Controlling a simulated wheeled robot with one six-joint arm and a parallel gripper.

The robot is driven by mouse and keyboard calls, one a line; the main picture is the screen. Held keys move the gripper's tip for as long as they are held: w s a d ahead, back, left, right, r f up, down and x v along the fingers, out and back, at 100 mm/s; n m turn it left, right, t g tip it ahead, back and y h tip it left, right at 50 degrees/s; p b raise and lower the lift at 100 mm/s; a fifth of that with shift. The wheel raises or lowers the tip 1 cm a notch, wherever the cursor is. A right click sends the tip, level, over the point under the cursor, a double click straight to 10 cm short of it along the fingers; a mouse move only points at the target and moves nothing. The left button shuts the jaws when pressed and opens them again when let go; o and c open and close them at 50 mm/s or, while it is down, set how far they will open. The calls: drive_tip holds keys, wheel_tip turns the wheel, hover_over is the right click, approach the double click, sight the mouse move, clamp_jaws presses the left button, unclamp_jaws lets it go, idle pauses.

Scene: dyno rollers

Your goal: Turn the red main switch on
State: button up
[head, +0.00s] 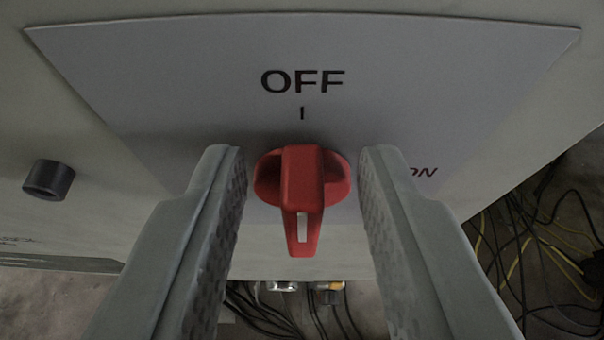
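The red main switch (302,185) is a rotary knob on a light grey plate (180,90), in the middle of the head view. Its handle points down in the picture and carries a white mark on its lower end. The plate reads OFF above the knob, with a short tick below the word, and ON to the right, partly hidden by my right finger. My gripper (302,180) is open, with one finger on each side of the knob. Gaps show between the knob and both fingers, so I see no contact.
A black round knob (48,180) sticks out of the cabinet face (60,110) at the left. Black and yellow cables (530,250) lie on the floor at the right. Connectors (330,290) with cables show below the cabinet's lower edge.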

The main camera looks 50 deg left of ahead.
sight(349, 184)
clamp_jaws()
drive_tip(key=shift+d, duration=0.1)
drive_tip(key=m+g, duration=0.1)
drive_tip(key=w+m+y, duration=0.1)
drive_tip(key=m, duration=0.1)
drive_tip(key=shift+d+f+g, duration=0.2)
drive_tip(key=shift+d+g, duration=0.15)
drive_tip(key=shift+g, duration=0.05)
drive_tip(key=m, duration=0.1)
drive_tip(key=y, duration=0.1)
drive_tip(key=m, duration=0.1)
drive_tip(key=shift+w+d+f+m+g+y, duration=0.25)
drive_tip(key=shift+w+m+g+y, duration=0.05)
drive_tip(key=shift+w+g, duration=0.1)
drive_tip(key=m, duration=0.1)
drive_tip(key=m+y, duration=0.1)
drive_tip(key=f+m+g+y, duration=0.1)
drive_tip(key=m, duration=0.1)
drive_tip(key=shift+w+d+f, duration=0.1)
drive_tip(key=shift+w+d, duration=0.15)
drive_tip(key=shift+f+m+y, duration=0.25)
drive_tip(key=shift+m+y, duration=0.25)
drive_tip(key=shift+m, duration=0.45)
drive_tip(key=shift+f+m+y, duration=0.25)
drive_tip(key=shift+m+y, duration=0.25)
drive_tip(key=shift+m, duration=0.45)
